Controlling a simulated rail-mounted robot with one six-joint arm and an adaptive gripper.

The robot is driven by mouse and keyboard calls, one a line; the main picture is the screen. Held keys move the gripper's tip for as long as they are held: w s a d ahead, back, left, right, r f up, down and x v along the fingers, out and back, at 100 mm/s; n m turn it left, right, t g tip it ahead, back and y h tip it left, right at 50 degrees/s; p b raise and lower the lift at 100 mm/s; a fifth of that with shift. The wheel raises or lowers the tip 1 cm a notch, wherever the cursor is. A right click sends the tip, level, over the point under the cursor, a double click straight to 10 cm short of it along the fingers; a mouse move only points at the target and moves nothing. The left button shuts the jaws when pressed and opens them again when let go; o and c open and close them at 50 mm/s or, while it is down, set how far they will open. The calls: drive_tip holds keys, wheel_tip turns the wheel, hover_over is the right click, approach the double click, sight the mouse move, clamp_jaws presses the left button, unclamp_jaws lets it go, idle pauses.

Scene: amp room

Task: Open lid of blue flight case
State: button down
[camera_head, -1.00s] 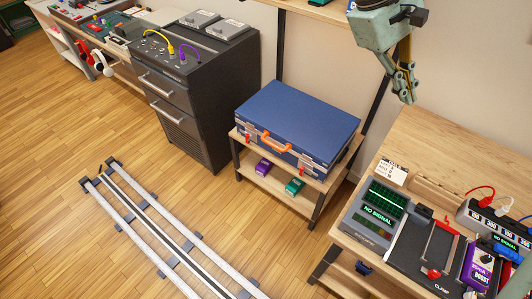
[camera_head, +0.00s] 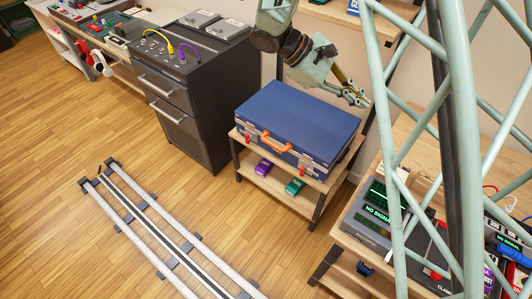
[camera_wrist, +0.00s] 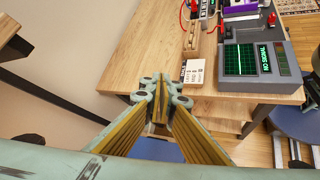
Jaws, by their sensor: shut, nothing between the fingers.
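The blue flight case (camera_head: 300,115) lies flat on a low wooden shelf unit, with its lid shut. An orange handle (camera_head: 274,144) is on its front side. A red latch (camera_head: 247,137) sits left of the handle and another red latch (camera_head: 308,166) sits right of it. My gripper (camera_head: 364,101) is shut and empty, above and beside the case's far right corner, apart from it. In the wrist view my gripper (camera_wrist: 161,90) shows closed fingers, with a blue patch partly hidden beneath them that I cannot identify for sure.
A purple pedal (camera_head: 264,166) and a green pedal (camera_head: 295,187) stand on the lower shelf. A dark drawer cabinet (camera_head: 190,100) is left of the case. The workbench with a signal screen (camera_head: 377,213) is at right. Open floor lies in front, with a rail (camera_head: 160,225).

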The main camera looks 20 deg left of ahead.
drive_tip(key=w+a+f+n+t+h+b, duration=0.15)
drive_tip(key=a+f+n+t, duration=0.35)
drive_tip(key=a+f, duration=0.6)
drive_tip(key=w+a+f+n+t+h, duration=0.15)
drive_tip(key=a+f+n+t, duration=0.25)
drive_tip(key=a+f, duration=0.8)
drive_tip(key=s+a+f+n+t+y, duration=0.2)
drive_tip(key=s+a+f+n, duration=0.1)
drive_tip(key=f, duration=0.5)
drive_tip(key=s+a+f+n+t+y+b, duration=0.1)
drive_tip(key=s+a+f+n+t+y, duration=0.2)
drive_tip(key=f, duration=0.6)
drive_tip(key=s+a+f+n+t+y, duration=0.2)
drive_tip(key=s+a+f+n+t, duration=0.1)
drive_tip(key=a+f, duration=0.3)
wheel_tip(320, 180, down, 2)
drive_tip(key=shift+s+f+n+y+b, duration=0.3)
drive_tip(key=shift+s+b, duration=0.1)
drive_tip(key=shift+s, duration=0.15)
drive_tip(key=shift+w+r, duration=0.1)
drive_tip(key=shift+w, duration=0.1)
drive_tip(key=w+d+r, duration=0.1)
drive_tip(key=w+r, duration=0.1)
drive_tip(key=w, duration=0.3)
drive_tip(key=w+d+r+b, duration=0.1)
drive_tip(key=w+d+r, duration=0.1)
drive_tip(key=w, duration=0.4)
drive_tip(key=shift+d+r+b, duration=0.3)
drive_tip(key=shift+r, duration=0.3)
drive_tip(key=shift+r, duration=0.15)
